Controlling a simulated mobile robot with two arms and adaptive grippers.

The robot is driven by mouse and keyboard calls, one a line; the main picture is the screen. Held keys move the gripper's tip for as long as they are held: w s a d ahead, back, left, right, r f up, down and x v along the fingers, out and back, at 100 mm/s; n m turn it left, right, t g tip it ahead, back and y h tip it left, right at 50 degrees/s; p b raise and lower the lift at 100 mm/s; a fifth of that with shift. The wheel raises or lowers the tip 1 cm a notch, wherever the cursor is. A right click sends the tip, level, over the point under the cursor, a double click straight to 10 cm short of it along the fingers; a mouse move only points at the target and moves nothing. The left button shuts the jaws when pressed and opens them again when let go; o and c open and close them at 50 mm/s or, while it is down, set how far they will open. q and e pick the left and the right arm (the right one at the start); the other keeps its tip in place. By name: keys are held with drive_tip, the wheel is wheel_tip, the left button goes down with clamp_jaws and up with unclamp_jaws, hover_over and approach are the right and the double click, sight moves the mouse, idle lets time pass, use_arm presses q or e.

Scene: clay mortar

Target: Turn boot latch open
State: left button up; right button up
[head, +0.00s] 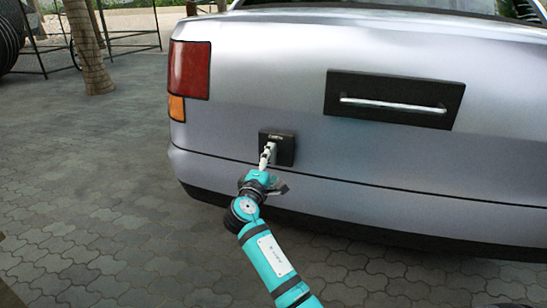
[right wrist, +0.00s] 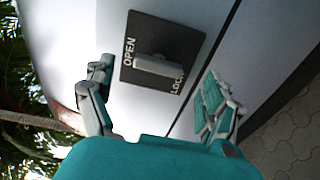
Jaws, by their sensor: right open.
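The boot latch is a square black plate (head: 284,150) on the back of a silver car, below and left of the handle panel. In the right wrist view the plate (right wrist: 183,42) carries the words OPEN on the left and LOCK at the lower right. A grey bar-shaped knob (right wrist: 158,64) stands out from its middle; which word it points to is unclear. My right gripper (head: 266,154) is in front of the plate and partly hides it. In the wrist view the gripper (right wrist: 158,72) is open, with one finger on each side of the knob, apart from it. My left gripper is not in view.
A black panel with a silver bar handle (head: 394,104) is up to the right on the boot. A red and orange tail light (head: 189,70) is to the left. Paved ground (head: 80,190) on the left is clear up to a palm trunk (head: 90,50).

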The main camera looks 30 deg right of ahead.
drive_tip(key=v, duration=0.6)
drive_tip(key=shift+s+a, duration=0.25)
drive_tip(key=shift+a, duration=0.05)
